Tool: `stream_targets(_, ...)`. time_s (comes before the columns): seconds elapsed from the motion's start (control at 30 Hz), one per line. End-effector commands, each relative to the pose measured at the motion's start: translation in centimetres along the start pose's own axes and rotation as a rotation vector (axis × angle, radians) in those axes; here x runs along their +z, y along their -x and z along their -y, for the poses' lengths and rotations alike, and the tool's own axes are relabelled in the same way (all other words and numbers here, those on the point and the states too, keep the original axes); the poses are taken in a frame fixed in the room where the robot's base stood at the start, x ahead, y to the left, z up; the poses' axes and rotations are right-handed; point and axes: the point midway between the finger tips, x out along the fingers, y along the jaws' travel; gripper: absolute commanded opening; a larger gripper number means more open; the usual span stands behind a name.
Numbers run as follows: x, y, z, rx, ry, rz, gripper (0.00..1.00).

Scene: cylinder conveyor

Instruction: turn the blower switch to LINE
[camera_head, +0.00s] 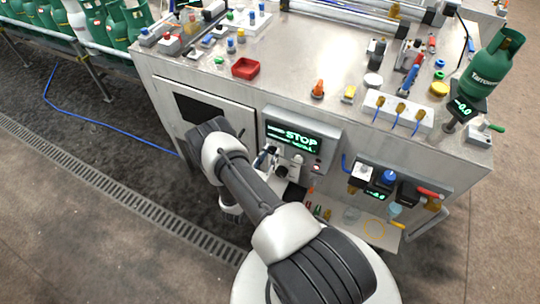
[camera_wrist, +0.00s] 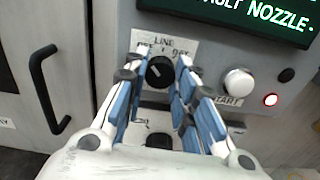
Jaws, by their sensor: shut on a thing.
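The blower switch (camera_wrist: 160,75) is a round black knob on the grey control panel, in the wrist view's upper middle. A white label (camera_wrist: 164,44) above it reads LINE, with smaller words at its sides that look like OFF. A small light mark shows on the knob, but its exact setting is hard to read. My gripper (camera_wrist: 161,70) has its blue-padded fingers on the left and right of the knob, shut on it. In the head view my gripper (camera_head: 266,158) is at the panel's lower left, and the knob is hidden there.
The panel screen (camera_head: 291,137) reads STOP in green; the wrist view shows FAULT NOZZLE. A white START button (camera_wrist: 238,83) and a lit red lamp (camera_wrist: 270,100) are to the right. A cabinet door handle (camera_wrist: 48,90) stands to the left. A green cylinder (camera_head: 493,62) stands far right.

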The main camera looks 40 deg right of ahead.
Motion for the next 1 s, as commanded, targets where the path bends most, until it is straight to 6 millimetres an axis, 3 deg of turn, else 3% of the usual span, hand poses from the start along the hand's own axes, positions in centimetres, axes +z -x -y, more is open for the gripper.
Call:
stream_targets(0.7, -0.01, 0.0, -0.01, 0.0, -0.536, 0.0, 0.01)
stream_targets(1.0, 0.0, 0.0, -0.01, 0.0, -0.688, 0.0, 0.01)
